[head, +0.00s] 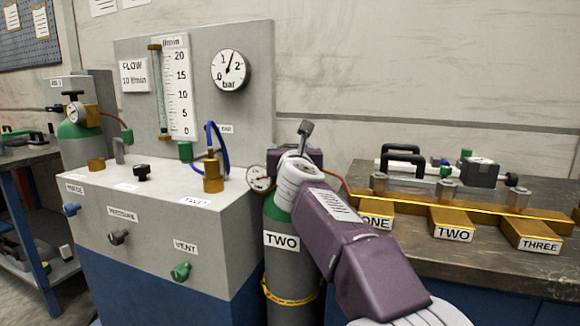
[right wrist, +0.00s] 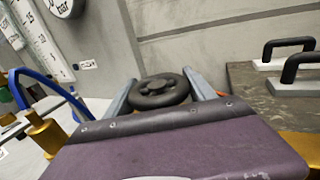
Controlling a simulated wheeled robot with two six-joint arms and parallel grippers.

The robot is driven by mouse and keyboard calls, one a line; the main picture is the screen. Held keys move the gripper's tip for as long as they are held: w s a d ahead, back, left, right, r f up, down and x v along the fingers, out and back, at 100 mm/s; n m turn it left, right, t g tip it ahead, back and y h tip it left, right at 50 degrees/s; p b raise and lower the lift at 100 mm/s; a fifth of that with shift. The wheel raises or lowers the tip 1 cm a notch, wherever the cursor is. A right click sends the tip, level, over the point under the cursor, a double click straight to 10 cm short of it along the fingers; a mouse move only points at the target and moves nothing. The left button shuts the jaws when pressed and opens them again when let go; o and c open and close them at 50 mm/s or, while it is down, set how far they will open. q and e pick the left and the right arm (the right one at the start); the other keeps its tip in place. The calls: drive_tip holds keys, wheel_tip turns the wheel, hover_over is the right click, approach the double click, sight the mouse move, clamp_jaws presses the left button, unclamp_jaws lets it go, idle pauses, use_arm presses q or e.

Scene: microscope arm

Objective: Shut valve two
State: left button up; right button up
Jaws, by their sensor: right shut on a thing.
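A grey gas cylinder with a green shoulder (head: 283,285) stands beside the panel cabinet and carries a "TWO" label (head: 281,241). Its black round handwheel (right wrist: 158,91) shows in the right wrist view, between the two grey fingers of my right gripper (right wrist: 160,95). The fingers are closed on the wheel's sides. In the head view my right gripper (head: 297,150) is over the cylinder's top, and its purple body hides most of the valve. A small gauge (head: 260,178) sits left of the valve. My left gripper is not in view.
The panel cabinet (head: 190,235) with knobs and a pressure dial (head: 230,70) stands close at left. Another cylinder (head: 78,142) stands behind it. At right a bench (head: 375,250) bears a brass manifold labelled ONE, TWO (head: 453,233) and THREE. A yellow chain (head: 290,298) crosses the cylinder low down.

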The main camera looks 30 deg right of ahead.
drive_tip(key=m+g+h, duration=0.2)
drive_tip(key=h, duration=0.1)
drive_tip(key=shift+s+d+m, duration=0.1)
drive_tip(key=shift+d+m, duration=0.05)
drive_tip(key=shift+m, duration=0.15)
drive_tip(key=shift+s+d+m+g+h, duration=0.15)
drive_tip(key=shift+m+g+h, duration=0.35)
drive_tip(key=shift+g+h, duration=0.3)
drive_tip(key=o, duration=1.4)
drive_tip(key=shift+f, duration=0.1)
